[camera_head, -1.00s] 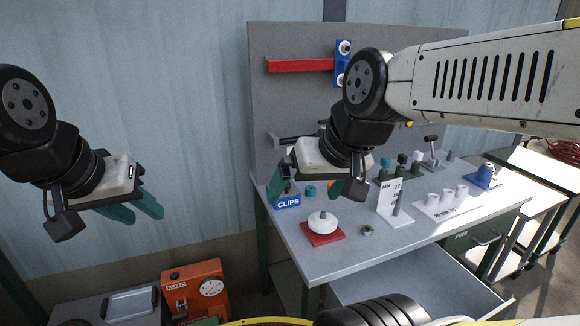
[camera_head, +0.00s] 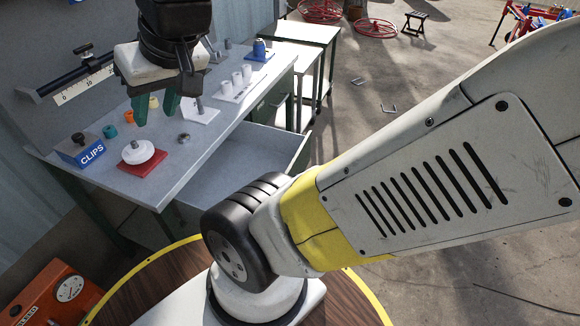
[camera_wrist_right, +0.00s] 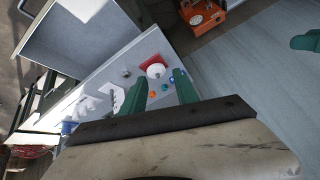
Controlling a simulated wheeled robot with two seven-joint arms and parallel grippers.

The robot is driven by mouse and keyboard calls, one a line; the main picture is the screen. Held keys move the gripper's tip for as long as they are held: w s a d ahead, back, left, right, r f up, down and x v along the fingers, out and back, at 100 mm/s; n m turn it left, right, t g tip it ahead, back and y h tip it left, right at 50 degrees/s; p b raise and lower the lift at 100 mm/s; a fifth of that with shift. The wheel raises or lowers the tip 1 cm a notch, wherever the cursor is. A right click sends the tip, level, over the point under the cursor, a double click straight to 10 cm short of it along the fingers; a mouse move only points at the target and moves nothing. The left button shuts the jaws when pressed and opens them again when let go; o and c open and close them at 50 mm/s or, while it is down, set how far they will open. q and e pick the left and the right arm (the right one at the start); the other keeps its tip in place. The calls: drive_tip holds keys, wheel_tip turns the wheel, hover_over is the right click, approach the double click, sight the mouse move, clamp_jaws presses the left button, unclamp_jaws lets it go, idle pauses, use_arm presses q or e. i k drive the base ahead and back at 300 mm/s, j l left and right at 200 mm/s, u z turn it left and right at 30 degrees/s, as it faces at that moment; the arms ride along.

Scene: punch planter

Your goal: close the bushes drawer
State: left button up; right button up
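An open drawer (camera_head: 262,148) sticks out from under the grey workbench (camera_head: 215,128). Its pale inside looks empty where it shows. My arm hides its lower part in the head view, and no label on it can be read. The open drawer (camera_wrist_right: 75,42) also shows at the upper left of the right wrist view. My right gripper (camera_head: 156,112) hangs above the bench top, left of the drawer, with its green fingers apart and nothing between them. These fingers (camera_wrist_right: 162,92) also show apart in the wrist view. A green fingertip, likely my left gripper's (camera_wrist_right: 306,41), shows at the right edge there.
On the bench are a blue CLIPS box (camera_head: 80,151), a white knob on a red plate (camera_head: 140,168), and white cylinders on a tray (camera_head: 238,84). An orange box (camera_head: 48,296) stands at the lower left. Open floor (camera_head: 400,110) lies to the right.

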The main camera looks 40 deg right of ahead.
sight(252, 150)
drive_tip(key=z, duration=0.4)
drive_tip(key=k+z, duration=0.15)
drive_tip(key=z, duration=0.7)
drive_tip(key=k+z, duration=0.15)
drive_tip(key=z, duration=0.25)
